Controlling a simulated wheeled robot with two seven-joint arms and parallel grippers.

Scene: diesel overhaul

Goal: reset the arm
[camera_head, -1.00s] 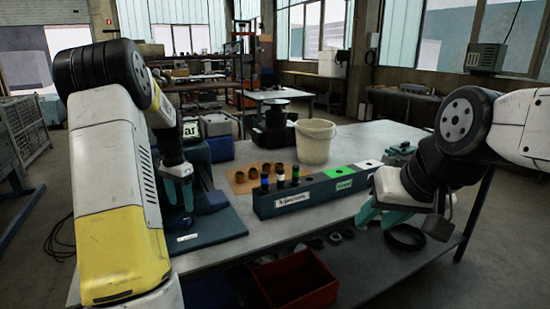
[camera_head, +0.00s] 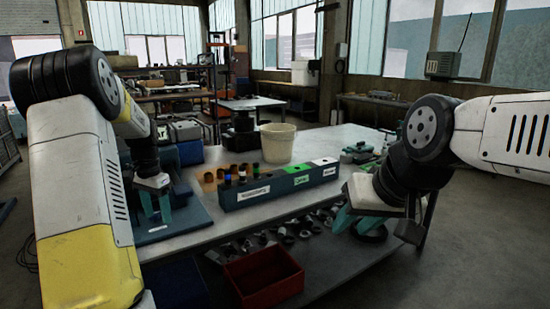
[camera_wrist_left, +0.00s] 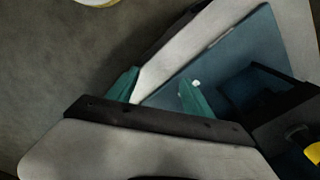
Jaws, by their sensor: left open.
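My left gripper (camera_head: 158,219) hangs fingers-down by the blue mat (camera_head: 185,226) at the left end of the bench. Its teal fingers are apart with nothing between them. In the left wrist view, the same open gripper (camera_wrist_left: 158,88) shows over the bench edge, with a blue surface (camera_wrist_left: 235,60) beyond. My right gripper (camera_head: 356,222) is at the front right edge of the bench, tilted down to the left. Its teal fingers look spread, and I see nothing held between them.
On the bench are a long blue block (camera_head: 278,190) with labels and coloured pieces, a cream bucket (camera_head: 277,143) and a brown board (camera_head: 208,186) with cylinders. A red bin (camera_head: 265,277) and several metal rings sit on the lower shelf. Open floor (camera_head: 480,240) lies right.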

